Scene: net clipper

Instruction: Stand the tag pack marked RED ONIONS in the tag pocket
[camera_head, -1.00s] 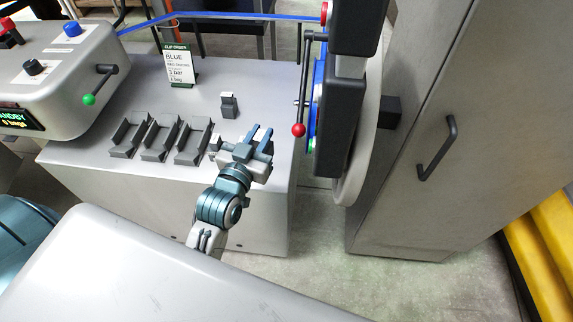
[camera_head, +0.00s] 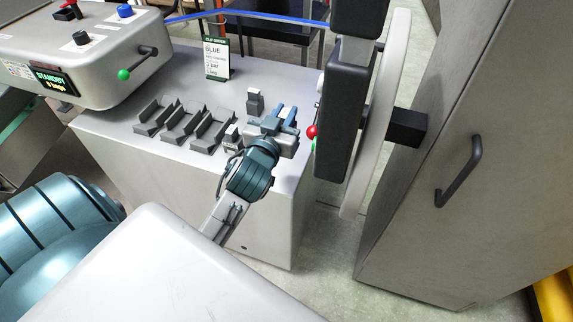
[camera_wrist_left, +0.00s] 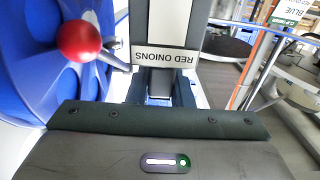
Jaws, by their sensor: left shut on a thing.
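My left gripper (camera_head: 281,116) is shut over the right part of the grey bench top, at the end of my arm. In the left wrist view, a pack with a pale label reading RED ONIONS (camera_wrist_left: 165,57), upside down, sits between the left gripper's fingers (camera_wrist_left: 160,90). In the head view the held pack cannot be made out clearly. A small dark upright block with a pale top (camera_head: 255,100) stands just beyond the gripper; I cannot tell whether it is the tag pocket. Another pale-topped piece (camera_head: 231,132) is just left of the gripper. My right gripper is not in view.
Several grey open holders (camera_head: 180,125) stand in a row left of the gripper. A CLIP ORDER card (camera_head: 216,60) stands behind them. A control box (camera_head: 85,55) is at left. The dark clipper column, a lever with a red knob (camera_wrist_left: 79,41) and a tall grey cabinet (camera_head: 430,190) are at right.

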